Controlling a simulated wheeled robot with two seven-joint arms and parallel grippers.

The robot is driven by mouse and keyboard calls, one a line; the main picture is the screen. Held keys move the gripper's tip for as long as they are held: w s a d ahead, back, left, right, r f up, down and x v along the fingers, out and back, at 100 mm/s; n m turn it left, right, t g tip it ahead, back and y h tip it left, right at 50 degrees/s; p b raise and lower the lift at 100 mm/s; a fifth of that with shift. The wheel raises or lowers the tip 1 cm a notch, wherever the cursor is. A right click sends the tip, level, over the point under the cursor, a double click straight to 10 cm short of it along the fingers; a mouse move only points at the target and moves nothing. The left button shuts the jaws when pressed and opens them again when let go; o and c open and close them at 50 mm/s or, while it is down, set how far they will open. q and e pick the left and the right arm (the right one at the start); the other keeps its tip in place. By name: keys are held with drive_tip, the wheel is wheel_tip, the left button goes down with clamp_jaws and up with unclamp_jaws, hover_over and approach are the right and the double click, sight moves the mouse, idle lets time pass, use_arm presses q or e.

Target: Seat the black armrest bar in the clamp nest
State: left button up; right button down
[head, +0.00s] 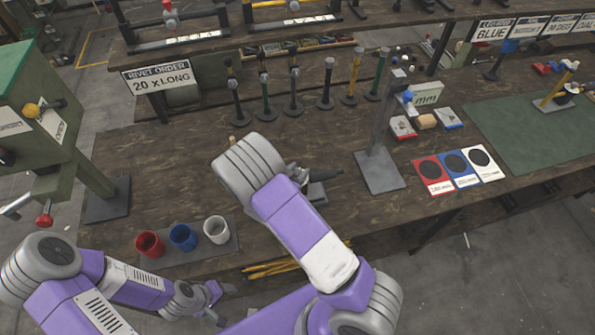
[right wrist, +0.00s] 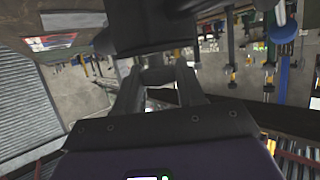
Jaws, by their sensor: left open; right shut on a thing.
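My right gripper (head: 300,177) is mostly hidden behind my purple forearm in the head view. Its two fingers show in the right wrist view (right wrist: 158,88), shut on a dark thing, which looks like the black armrest bar (right wrist: 150,28). In the head view a dark piece of it (head: 327,174) sticks out to the right of my wrist. A small grey block (head: 316,193) lies just below it on the bench; I cannot tell whether it is the clamp nest or whether the bar touches it. My left gripper (head: 221,302) is open and empty, in front of the bench edge.
Red (head: 149,245), blue (head: 183,238) and white cups (head: 216,230) stand on a grey mat at front left. A grey post on a plate (head: 380,172) stands to the right. Several upright tools line the back. A green press (head: 62,130) is at left; a green mat (head: 530,132) is right.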

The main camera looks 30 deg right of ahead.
drive_tip(key=shift+f+b, duration=0.9)
drive_tip(key=shift+f, duration=0.2)
drive_tip(key=c, duration=0.6)
unclamp_jaws()
drive_tip(key=v, duration=0.7)
drive_tip(key=shift+a+r, duration=0.15)
drive_tip(key=shift+a, duration=0.1)
drive_tip(key=shift+s, duration=0.1)
